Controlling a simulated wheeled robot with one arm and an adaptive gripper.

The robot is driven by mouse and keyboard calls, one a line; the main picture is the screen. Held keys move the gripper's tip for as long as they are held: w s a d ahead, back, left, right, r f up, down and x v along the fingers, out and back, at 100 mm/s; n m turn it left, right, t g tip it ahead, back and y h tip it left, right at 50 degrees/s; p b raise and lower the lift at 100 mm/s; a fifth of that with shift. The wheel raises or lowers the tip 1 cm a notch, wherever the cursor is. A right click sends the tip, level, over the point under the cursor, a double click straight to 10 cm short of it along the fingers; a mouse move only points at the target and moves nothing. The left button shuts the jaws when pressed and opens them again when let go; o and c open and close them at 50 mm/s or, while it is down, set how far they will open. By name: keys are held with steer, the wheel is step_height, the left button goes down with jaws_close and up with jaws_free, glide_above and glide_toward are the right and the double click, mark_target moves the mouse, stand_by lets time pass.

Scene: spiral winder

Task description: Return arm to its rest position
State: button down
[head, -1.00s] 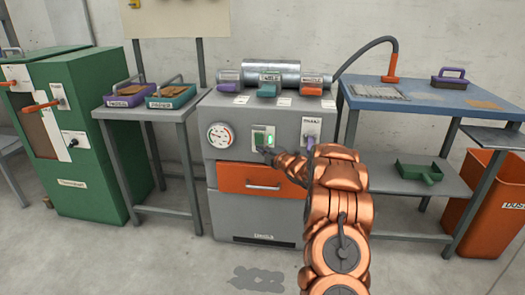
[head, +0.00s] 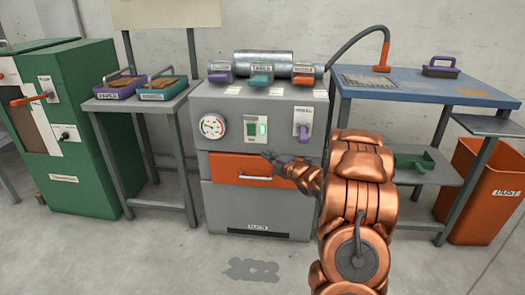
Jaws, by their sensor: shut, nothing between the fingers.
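My copper-coloured arm reaches up from the bottom right of the head view. My gripper (head: 272,157) is small and dark in this view; it is shut and empty, in front of the top of the orange drawer (head: 235,170). It is apart from the switch plate with a lit green light (head: 263,127). The grey machine (head: 205,102) behind it carries a round gauge (head: 212,126), the switch plate and a purple lever (head: 303,131). My arm hides the right side of the drawer.
A side table (head: 133,104) with purple and teal trays stands left of the machine, beside a green cabinet (head: 88,130). A blue-topped bench (head: 440,88) stands right, with an orange bin (head: 478,195) at its end.

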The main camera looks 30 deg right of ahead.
steer(key=shift+s, duration=0.35)
stand_by(0.3)
steer(key=s+a+r+m+g+h+p, duration=0.2)
steer(key=s+a+r+m+g+p, duration=0.25)
steer(key=r+p, duration=0.4)
steer(key=s+a+r+m+g+h+p, duration=0.3)
steer(key=s+a+r+m+g+p, duration=0.15)
steer(key=r+p, duration=0.45)
steer(key=s+a+r+m+g+y+p, duration=0.1)
steer(key=s+a+r+m+g+p, duration=0.2)
steer(key=s+a+r+p, duration=0.2)
steer(key=s+a+r+m+g+y+p, duration=0.1)
steer(key=s+a+r+m+g+p, duration=0.2)
steer(key=s+a, duration=0.8)
steer(key=s+a+r+m+g+y+p, duration=0.1)
steer(key=s+a+r+m+g+p, duration=0.2)
steer(key=s, duration=1.9)
steer(key=a+r+g+p, duration=0.1)
steer(key=a+r+p, duration=0.4)
steer(key=r, duration=0.2)
steer(key=shift+s+y, duration=0.25)
steer(key=shift+y, duration=0.15)
steer(key=shift+d, duration=0.15)
